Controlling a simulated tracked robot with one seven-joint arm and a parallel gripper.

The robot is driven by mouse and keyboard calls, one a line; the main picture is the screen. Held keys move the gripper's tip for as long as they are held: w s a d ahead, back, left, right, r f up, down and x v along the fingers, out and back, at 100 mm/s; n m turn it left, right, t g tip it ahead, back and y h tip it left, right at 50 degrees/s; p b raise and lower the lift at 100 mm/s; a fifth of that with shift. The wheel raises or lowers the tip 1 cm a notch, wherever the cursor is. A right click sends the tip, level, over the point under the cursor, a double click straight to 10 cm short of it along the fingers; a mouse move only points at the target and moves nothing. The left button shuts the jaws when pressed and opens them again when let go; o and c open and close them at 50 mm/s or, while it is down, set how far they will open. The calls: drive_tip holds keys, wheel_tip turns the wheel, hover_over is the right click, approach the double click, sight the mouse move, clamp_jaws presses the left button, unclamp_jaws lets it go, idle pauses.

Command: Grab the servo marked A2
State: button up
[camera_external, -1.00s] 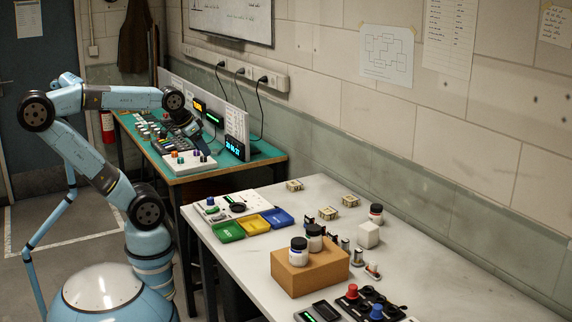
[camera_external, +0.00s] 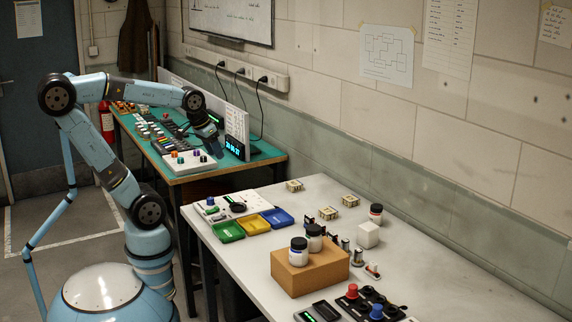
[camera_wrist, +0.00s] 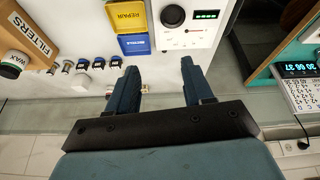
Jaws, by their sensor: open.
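Several small blue-and-dark parts that look like servos (camera_wrist: 98,63) stand in a row on the white bench in the wrist view. The servos are off to the left of the fingers in the wrist view. In the external view my gripper (camera_external: 216,153) hangs above the right end of the green-topped bench, apart from the servos.
A yellow bin (camera_wrist: 125,15) and blue bin (camera_wrist: 134,44) stand near the servos. A brown box (camera_external: 310,270) carries dark-lidded jars. A clock display (camera_external: 236,148) stands beside my gripper. Cream blocks (camera_external: 294,185) lie near the wall.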

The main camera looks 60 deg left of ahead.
drive_tip(key=w+d+f+n+g+h, duration=0.1)
drive_tip(key=w+d+f+n+g, duration=0.25)
drive_tip(key=w+f, duration=0.55)
drive_tip(key=n+g+h, duration=0.2)
drive_tip(key=n+h, duration=0.7)
approach(310, 216)
drive_tip(key=s+a, duration=0.1)
drive_tip(key=s+a+f, duration=0.1)
drive_tip(key=s, duration=0.1)
drive_tip(key=s+a+f, duration=0.1)
drive_tip(key=s+a, duration=0.1)
drive_tip(key=shift+s+f, duration=0.15)
drive_tip(key=w+n+h, duration=0.2)
drive_tip(key=w+n, duration=0.1)
drive_tip(key=w, duration=0.1)
drive_tip(key=shift+a+t+h, duration=0.35)
drive_tip(key=shift+h, duration=0.05)
drive_tip(key=shift+w+a+r+n+h, duration=0.15)
drive_tip(key=shift+w+r+n+h, duration=0.1)
drive_tip(key=shift+w+n+h, duration=0.15)
drive_tip(key=shift+d+f, duration=0.15)
drive_tip(key=shift+d, duration=0.3)
drive_tip(key=x, duration=0.7)
drive_tip(key=shift+w+d+f, duration=0.1)
drive_tip(key=shift+x, duration=2.75)
drive_tip(key=shift+f, duration=0.1)
